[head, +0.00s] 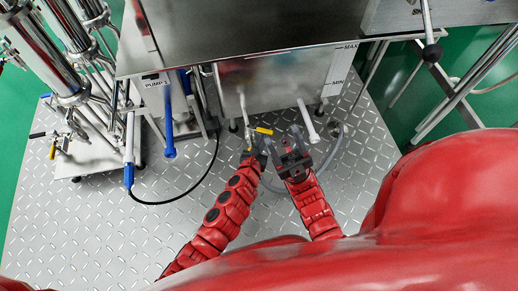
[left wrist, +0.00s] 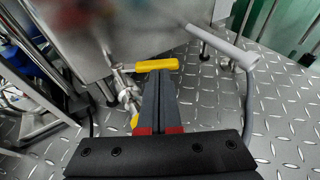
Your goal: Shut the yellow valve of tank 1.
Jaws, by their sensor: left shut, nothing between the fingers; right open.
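The yellow valve handle (head: 263,130) is at the lower front of the steel tank (head: 275,88). It also shows in the left wrist view (left wrist: 157,65), pointing sideways to the right from a metal valve body (left wrist: 125,85). My left gripper (head: 261,146) is shut and empty, with its fingertips right by the handle. In the left wrist view the closed fingers (left wrist: 158,75) reach up to the handle's lower edge; I cannot tell if they touch. My right gripper (head: 288,143) is open and empty, just right of the left one. The tank's number is not visible.
A white-grey pipe handle (head: 307,121) sticks out right of the valve, with a grey hose (head: 328,158) below. A blue-handled lever (head: 168,125) and a pump stand to the left. Another small yellow handle (head: 52,150) is at far left.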

